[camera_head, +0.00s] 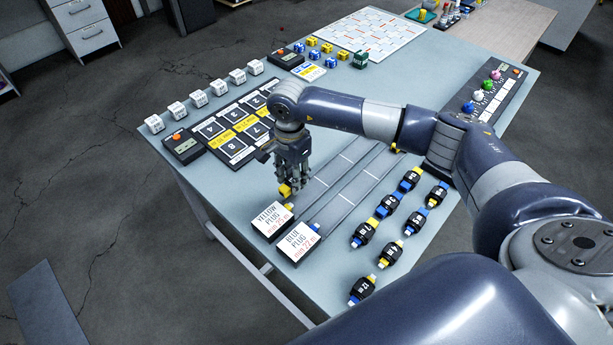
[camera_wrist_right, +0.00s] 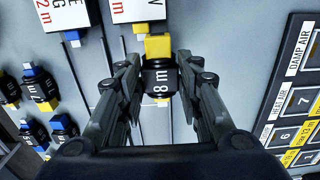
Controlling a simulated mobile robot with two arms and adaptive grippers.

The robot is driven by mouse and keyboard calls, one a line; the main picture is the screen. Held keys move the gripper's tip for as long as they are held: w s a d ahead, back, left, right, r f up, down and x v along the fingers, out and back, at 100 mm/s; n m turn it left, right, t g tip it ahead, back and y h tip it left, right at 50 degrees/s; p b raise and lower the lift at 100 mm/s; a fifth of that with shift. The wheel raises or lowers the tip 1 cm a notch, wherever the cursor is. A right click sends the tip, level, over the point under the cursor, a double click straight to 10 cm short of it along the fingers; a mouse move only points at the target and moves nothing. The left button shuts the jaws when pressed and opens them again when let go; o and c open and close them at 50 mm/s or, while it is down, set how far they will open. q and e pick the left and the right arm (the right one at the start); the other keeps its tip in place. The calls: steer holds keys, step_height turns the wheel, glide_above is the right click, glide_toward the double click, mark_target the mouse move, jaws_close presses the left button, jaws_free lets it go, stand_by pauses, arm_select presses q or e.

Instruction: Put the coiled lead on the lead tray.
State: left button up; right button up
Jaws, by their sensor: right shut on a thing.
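My right gripper (camera_head: 291,186) is shut on a black coiled lead marked "8 m" (camera_wrist_right: 159,79). The lead's yellow plug (camera_wrist_right: 158,46) points toward the label cards. In the head view only its yellow end (camera_head: 285,191) shows below the fingers. The grey lead tray has two long lanes, one (camera_head: 322,186) behind the "YELLOW PLUG" card (camera_head: 271,219) and one (camera_head: 349,194) behind the "BLUE PLUG" card (camera_head: 298,241). The held lead is at the near end of the yellow-plug lane; I cannot tell whether it touches. My left gripper is out of view.
Several other black leads with blue or yellow plugs (camera_head: 391,250) lie right of the tray. A numbered board (camera_head: 236,152) and a row of white cubes (camera_head: 200,98) are at the left. A gridded sheet (camera_head: 372,33) lies at the back.

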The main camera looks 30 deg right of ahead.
steer(key=d, duration=0.2)
steer(key=s+d+p, duration=0.1)
steer(key=shift+d, duration=0.4)
step_height(320, 180, down, 3)
steer(key=shift+a+r+p, duration=0.1)
steer(key=shift+a+p, duration=0.05)
steer(key=shift+p, duration=0.55)
steer(key=shift+f, duration=0.65)
steer(key=o, duration=1.1)
steer(key=shift+r, duration=0.25)
steer(key=shift+w+r, duration=0.1)
steer(key=shift+r, duration=0.25)
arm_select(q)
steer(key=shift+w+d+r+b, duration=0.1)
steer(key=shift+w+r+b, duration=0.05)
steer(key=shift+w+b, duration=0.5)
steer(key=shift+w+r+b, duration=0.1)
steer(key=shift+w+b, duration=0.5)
arm_select(e)
step_height(320, 180, up, 11)
steer(key=shift+r, duration=0.1)
